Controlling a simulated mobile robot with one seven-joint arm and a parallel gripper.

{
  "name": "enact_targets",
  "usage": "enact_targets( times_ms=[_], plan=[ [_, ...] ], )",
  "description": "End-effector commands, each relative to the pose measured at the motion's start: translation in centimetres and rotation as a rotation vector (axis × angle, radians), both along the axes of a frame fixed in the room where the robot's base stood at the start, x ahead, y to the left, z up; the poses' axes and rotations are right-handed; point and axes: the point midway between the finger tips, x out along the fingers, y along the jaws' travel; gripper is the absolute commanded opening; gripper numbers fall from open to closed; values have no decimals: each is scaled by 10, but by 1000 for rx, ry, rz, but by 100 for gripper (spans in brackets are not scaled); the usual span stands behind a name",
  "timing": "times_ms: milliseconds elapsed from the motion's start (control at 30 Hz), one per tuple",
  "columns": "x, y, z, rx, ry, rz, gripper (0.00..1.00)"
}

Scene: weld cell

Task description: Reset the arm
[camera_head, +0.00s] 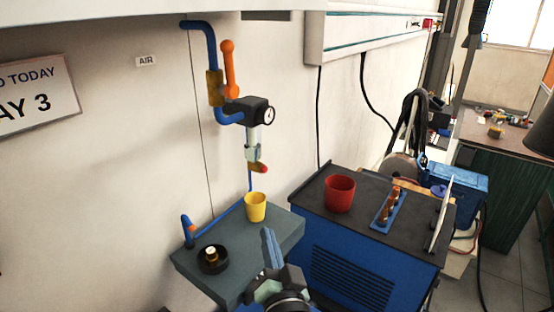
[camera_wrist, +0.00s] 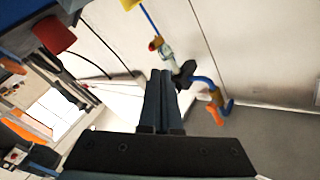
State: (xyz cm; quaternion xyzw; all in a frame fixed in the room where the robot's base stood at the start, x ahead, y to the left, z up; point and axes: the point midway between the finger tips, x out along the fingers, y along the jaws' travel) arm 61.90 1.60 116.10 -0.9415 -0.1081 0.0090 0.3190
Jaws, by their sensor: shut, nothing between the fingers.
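My gripper (camera_head: 268,243) is in the lower middle of the head view, in front of the small grey shelf (camera_head: 240,268). Its two fingers are together with nothing between them. In the wrist view my gripper (camera_wrist: 160,75) points toward the wall, its fingers side by side and shut. The fingertips appear near the shelf's front part in the head view; I cannot tell how far above it they are.
A yellow cup (camera_head: 255,207) and a black round piece (camera_head: 212,260) stand on the shelf. A blue cabinet (camera_head: 350,278) holds a red cup (camera_head: 340,194) and a blue rack (camera_head: 388,208). A blue air pipe with an orange handle (camera_head: 229,68) runs down the wall.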

Motion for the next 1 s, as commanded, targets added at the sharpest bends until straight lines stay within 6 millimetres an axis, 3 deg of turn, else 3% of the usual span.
enact_targets(
  times_ms=[33,267,400,600,700,800,1000],
  plan=[
    [2,3,36,-48,-63,-2,0],
    [-17,9,178,-252,-310,-68,0],
    [-47,7,260,-360,-460,-150,0],
    [-111,-2,358,-473,-655,-308,0],
    [-142,-7,390,-503,-726,-381,0],
    [-164,-12,409,-518,-771,-434,0],
    [-180,-15,421,-526,-800,-474,0]
  ],
)
